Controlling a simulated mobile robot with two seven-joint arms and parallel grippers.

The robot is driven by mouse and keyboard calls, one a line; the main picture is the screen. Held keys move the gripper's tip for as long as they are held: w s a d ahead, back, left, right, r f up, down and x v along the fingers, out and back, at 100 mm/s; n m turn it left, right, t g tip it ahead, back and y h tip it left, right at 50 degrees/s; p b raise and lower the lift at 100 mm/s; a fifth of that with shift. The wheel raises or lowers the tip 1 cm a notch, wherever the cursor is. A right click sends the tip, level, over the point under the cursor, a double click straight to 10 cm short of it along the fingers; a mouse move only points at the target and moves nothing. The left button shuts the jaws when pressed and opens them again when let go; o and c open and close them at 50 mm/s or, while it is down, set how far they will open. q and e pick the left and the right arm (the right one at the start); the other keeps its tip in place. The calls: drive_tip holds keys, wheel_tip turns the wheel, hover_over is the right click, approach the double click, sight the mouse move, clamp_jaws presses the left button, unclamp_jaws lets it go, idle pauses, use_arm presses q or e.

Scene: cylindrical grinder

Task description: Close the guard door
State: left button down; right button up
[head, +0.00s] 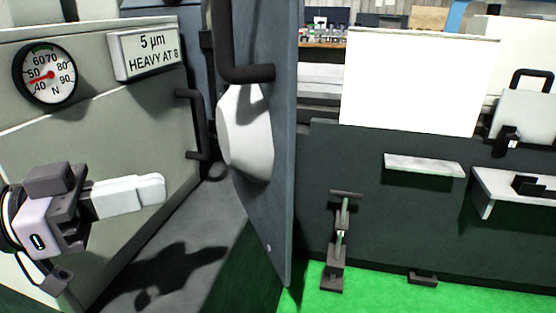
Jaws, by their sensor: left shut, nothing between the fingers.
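The guard door appears to be the tall blue-grey panel (283,190) in the middle of the head view. It stands open, seen at a steep angle, its upper end cut off by the picture. A black bar handle (246,73) is on its left face. My left gripper (163,188) is to the left of the panel, fingers shut and empty, pointing right. A gap separates its fingertips from the panel and handle. My right gripper is not in view.
A grey cabinet with a dial (46,75), a "5 µm HEAVY AT 8" sign (149,49) and a black handle (203,126) is at left. A pale rounded shape (246,140) lies against the panel. Right are a dark wall (420,220), shelf (424,165) and green floor (375,292).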

use_arm(q)
drive_tip(key=d, duration=0.1)
drive_tip(key=p, duration=0.4)
approach(282, 161)
drive_tip(key=x, duration=0.5)
drive_tip(key=shift+d, duration=0.15)
drive_tip(key=shift+x, duration=0.85)
